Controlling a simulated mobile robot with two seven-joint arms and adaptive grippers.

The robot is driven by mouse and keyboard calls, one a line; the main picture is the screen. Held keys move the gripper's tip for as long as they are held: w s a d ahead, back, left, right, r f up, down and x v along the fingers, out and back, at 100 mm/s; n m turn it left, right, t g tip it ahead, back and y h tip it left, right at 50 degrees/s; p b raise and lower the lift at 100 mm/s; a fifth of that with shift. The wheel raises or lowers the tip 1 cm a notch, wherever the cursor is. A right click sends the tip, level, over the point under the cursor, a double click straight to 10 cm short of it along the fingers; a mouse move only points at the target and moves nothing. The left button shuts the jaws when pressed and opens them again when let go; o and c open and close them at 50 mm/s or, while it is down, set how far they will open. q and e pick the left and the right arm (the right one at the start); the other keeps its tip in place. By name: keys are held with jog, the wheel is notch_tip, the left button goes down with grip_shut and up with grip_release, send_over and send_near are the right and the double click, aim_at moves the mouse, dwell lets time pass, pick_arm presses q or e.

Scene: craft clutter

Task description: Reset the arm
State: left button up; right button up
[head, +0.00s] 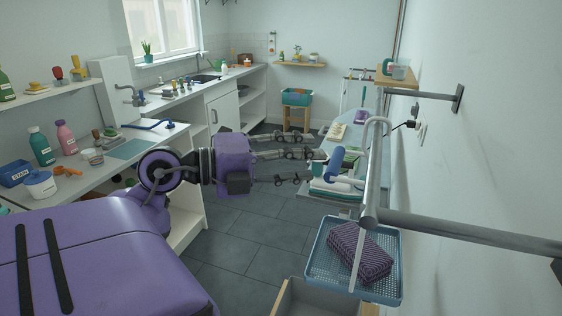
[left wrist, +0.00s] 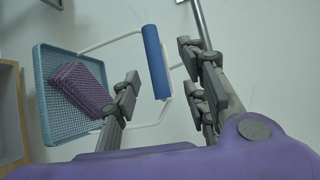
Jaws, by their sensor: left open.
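My left gripper (head: 306,160) reaches in from the left, and its grey fingers are spread apart with nothing held. In the left wrist view the open fingers of the left gripper (left wrist: 163,75) show in the middle. A blue cylindrical grip (head: 335,163) on a white wire frame is just right of the fingertips in the head view. In the left wrist view this blue grip (left wrist: 155,62) shows between the fingers, apart from them. My right gripper is not in view.
A blue mesh basket (head: 394,290) with a purple ribbed bundle (head: 360,251) is at lower right. A grey rail (head: 460,234) crosses the right side near the white wall. A cluttered counter (head: 105,175) stands on the left. Dark tiled floor (head: 250,240) is open below the arm.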

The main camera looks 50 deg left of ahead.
pick_arm(q)
jog(key=shift+v, duration=2.4)
notch_tip(320, 180, up, 5)
jog(key=w+t+h, duration=0.1)
jog(key=t+h, duration=0.1)
jog(key=t, duration=0.2)
jog(key=w+a+f+n+t+y, duration=0.4)
jog(key=a+f+n+y, duration=0.4)
jog(key=n, duration=0.3)
notch_tip(320, 180, down, 27)
jog(key=s+d+n+g+y, duration=0.2)
jog(key=s+n+g+y, duration=0.1)
jog(key=n+g+y, duration=0.5)
jog(key=s+d+f+n+g+h, duration=0.2)
jog(key=s+d+f, duration=0.25)
jog(key=f, duration=0.35)
jog(key=s+d+f+n+g+h, duration=0.1)
jog(key=s+d+f+n+h, duration=0.15)
jog(key=d+f, duration=0.4)
jog(key=s+d+f+g+h, duration=0.2)
jog(key=s+d+f+g, duration=0.1)
jog(key=s+d+f, duration=0.7)
jog(key=shift+s+d+f+n+p, duration=0.15)
jog(key=shift+s+d+n+p, duration=0.45)
jog(key=shift+d, duration=0.6)
